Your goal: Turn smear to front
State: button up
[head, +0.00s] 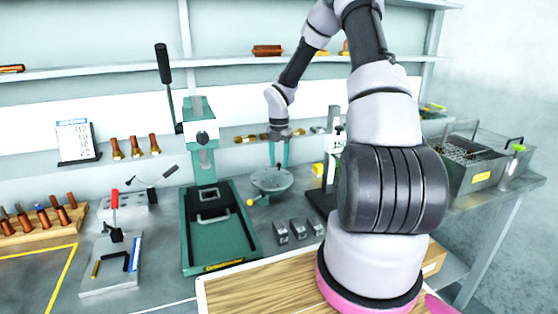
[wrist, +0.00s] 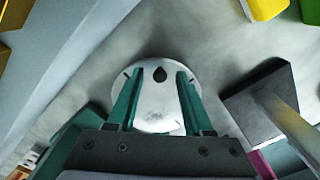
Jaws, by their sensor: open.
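A round grey turntable (head: 270,183) stands on the bench right of the green press, with a yellow knob (head: 250,202) at its front left. Its pale disc (wrist: 155,97) fills the middle of the wrist view. The disc carries a dark drop-shaped mark (wrist: 160,74) at the far side, short dark ticks near the rim, and a faint grey smudge (wrist: 154,117) nearer my palm. I cannot tell which mark is the smear. My gripper (head: 279,158) points down over the disc, open, its green fingers (wrist: 160,84) at either side of the dark mark. Contact cannot be told.
The green press (head: 215,225) stands close on the left. A dark-based stand (head: 322,198) is close on the right. Several small metal blocks (head: 298,230) sit in front. A wooden board (head: 265,290) lies at the front edge, and a metal bin (head: 470,165) stands far right.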

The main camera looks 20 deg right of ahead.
jog(key=shift+r, duration=0.1)
notch_tip(320, 180, up, 11)
jog(key=shift+f, duration=0.2)
dwell(0.5)
notch_tip(320, 180, up, 9)
jog(key=m+t, duration=0.1)
jog(key=m, duration=0.6)
send_over(279, 178)
jog(key=s+a+r+m+t+h, duration=0.1)
jog(key=s+a+r+m+t, duration=0.1)
jog(key=s+r+m, duration=0.55)
jog(key=s+a+r+m+t+y, duration=0.1)
jog(key=s+a+r+m+t, duration=0.1)
jog(key=s+m, duration=0.6)
jog(key=s+a+r+m+t+y, duration=0.1)
jog(key=s+r+m+t+y, duration=0.1)
jog(key=s+r+m, duration=0.3)
jog(key=s+m, duration=0.3)
jog(key=shift+s+a+m, duration=0.2)
jog(key=shift+a+m, duration=0.15)
jog(key=shift+a, duration=0.05)
